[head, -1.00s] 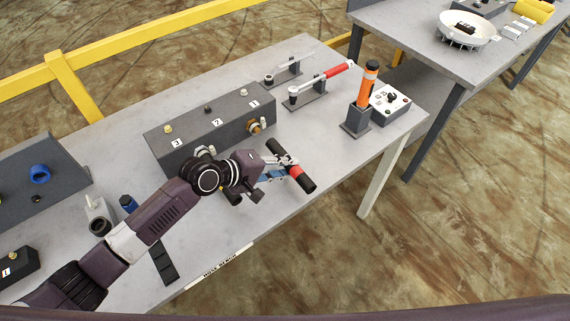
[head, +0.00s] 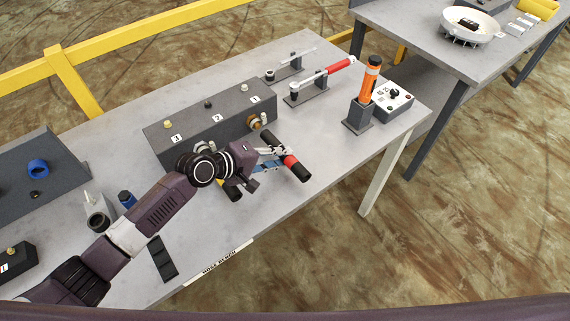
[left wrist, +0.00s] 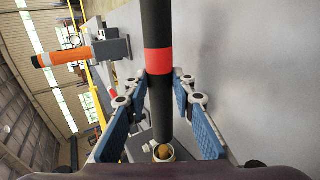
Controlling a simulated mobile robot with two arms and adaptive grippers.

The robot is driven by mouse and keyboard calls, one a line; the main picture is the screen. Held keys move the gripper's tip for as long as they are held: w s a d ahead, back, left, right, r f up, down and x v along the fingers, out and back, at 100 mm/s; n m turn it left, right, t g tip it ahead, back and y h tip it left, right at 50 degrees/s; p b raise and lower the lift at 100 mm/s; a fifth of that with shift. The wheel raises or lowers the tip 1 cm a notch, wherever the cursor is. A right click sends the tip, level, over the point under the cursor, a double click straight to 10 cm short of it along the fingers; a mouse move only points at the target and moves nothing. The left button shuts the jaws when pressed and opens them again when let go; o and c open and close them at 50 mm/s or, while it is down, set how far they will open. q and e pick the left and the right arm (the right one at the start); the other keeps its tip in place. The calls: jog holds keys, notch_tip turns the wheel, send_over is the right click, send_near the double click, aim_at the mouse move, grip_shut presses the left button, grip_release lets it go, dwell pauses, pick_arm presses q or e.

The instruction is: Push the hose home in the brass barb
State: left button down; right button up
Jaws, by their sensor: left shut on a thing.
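The hose is a short black tube with a red band (head: 290,160). My left gripper (head: 272,150) is shut on it beside the band, above the bench. In the left wrist view the hose (left wrist: 157,100) runs between the blue finger pads of my left gripper (left wrist: 168,78). The brass barb (head: 254,123) sticks out of the front of the dark block near the label 1. The barb (left wrist: 164,152) also shows at the bottom of the left wrist view, in line with the hose end. I cannot tell whether they touch. My right gripper is out of view.
The dark block (head: 195,128) carries labels 1, 2 and 3. A red-handled tool (head: 325,78) on a stand, an orange cylinder (head: 369,85) in a holder and a control box (head: 393,100) stand to the right. Bench space right of the hose is clear.

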aim_at(272, 146)
pick_arm(q)
jog(key=shift+w+a+f+b, duration=0.1)
jog(key=shift+w+a+b, duration=0.25)
jog(key=shift+w, duration=0.25)
jog(key=shift+w+a, duration=0.2)
jog(key=shift+w, duration=0.05)
jog(key=shift+r+p, duration=0.2)
jog(key=shift+p, duration=0.1)
dwell(0.6)
dwell(0.3)
jog(key=shift+w+a+b, duration=0.55)
jog(key=shift+w+b, duration=0.05)
jog(key=shift+w, duration=0.1)
dwell(0.7)
jog(key=shift+w+a, duration=0.2)
jog(key=shift+w, duration=0.05)
jog(key=shift+w+a+f+b, duration=0.1)
jog(key=shift+w+a+b, duration=0.15)
jog(key=shift+b, duration=0.2)
